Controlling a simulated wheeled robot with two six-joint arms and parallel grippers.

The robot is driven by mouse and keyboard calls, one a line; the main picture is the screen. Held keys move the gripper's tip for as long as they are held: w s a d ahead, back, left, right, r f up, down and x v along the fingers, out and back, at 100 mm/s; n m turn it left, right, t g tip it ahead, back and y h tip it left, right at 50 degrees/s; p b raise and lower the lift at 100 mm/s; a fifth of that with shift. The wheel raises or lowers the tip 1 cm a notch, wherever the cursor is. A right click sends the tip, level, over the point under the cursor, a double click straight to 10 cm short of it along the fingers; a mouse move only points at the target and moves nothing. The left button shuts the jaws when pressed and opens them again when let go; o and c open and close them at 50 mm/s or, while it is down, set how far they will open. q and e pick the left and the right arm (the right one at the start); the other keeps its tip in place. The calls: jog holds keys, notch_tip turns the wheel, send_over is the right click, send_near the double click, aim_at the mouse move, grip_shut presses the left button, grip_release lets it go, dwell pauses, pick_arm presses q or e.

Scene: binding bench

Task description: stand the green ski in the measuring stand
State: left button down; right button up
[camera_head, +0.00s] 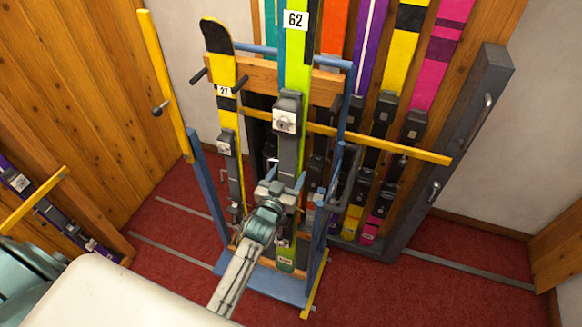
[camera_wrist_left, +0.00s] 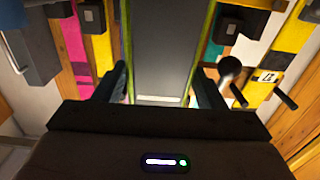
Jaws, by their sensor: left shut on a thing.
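The green ski (camera_head: 296,75), with a white 62 label and grey binding, is upright in front of the blue measuring stand (camera_head: 270,281). Its lower end shows just above the blue base; I cannot tell whether it touches. My left gripper (camera_head: 279,190) is shut on the green ski at the lower part of its binding. In the left wrist view the ski's grey binding (camera_wrist_left: 165,55) with green edges lies between the two fingers. A yellow and black ski (camera_head: 224,90) labelled 27 stands to its left in the same stand.
A rack (camera_head: 470,125) with orange, purple, yellow and pink skis stands behind and to the right. A yellow bar (camera_head: 400,148) crosses at binding height. A yellow post (camera_head: 163,80) rises at left. Red carpet (camera_head: 400,285) is clear at front right.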

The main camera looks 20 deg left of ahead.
pick_arm(q)
jog(key=s, duration=0.9)
jog(key=shift+r, duration=0.25)
jog(key=shift+d, duration=0.1)
